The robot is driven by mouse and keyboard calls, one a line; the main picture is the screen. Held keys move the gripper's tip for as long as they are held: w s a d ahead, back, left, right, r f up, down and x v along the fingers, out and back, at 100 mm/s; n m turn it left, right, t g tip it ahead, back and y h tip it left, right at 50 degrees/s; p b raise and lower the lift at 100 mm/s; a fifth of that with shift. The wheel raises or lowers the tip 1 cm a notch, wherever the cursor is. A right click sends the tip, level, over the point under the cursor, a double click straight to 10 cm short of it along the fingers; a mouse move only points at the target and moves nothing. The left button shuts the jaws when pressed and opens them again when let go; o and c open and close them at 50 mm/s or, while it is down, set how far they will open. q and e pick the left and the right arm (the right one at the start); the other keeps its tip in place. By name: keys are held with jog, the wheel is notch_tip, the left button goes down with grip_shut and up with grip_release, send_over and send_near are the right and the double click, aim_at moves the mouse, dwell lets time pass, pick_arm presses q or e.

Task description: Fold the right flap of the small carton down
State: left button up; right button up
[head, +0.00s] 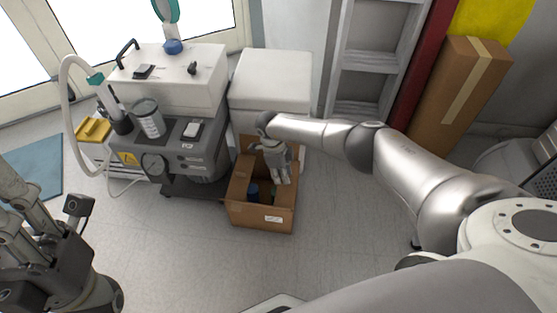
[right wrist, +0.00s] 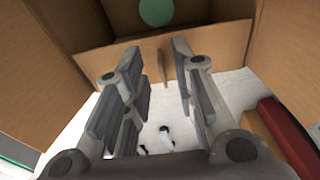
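The small brown carton (head: 249,214) stands on the floor with its top open. A raised flap shows at its far side. Dark blue and green items lie inside. My right gripper (head: 282,172) is over the carton's right side, pointing down, and hides part of the right edge. In the right wrist view its fingers (right wrist: 150,72) are apart, with a thin brown strip (right wrist: 162,68) between them, perhaps a flap edge; I cannot tell if they touch it. Cardboard panels (right wrist: 195,45) surround the fingers. My left gripper (head: 45,235) is at the lower left, far from the carton.
A grey compressor unit (head: 190,160) on a wheeled stand is left of the carton. A white cabinet (head: 270,82) stands behind it. A tall brown box (head: 462,95) leans at the back right near a grey ladder (head: 375,57). The floor (head: 190,250) in front is clear.

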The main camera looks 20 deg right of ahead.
notch_tip(320, 180, up, 10)
jog(key=w+a, duration=0.1)
jog(key=shift+a, duration=0.25)
dwell(0.4)
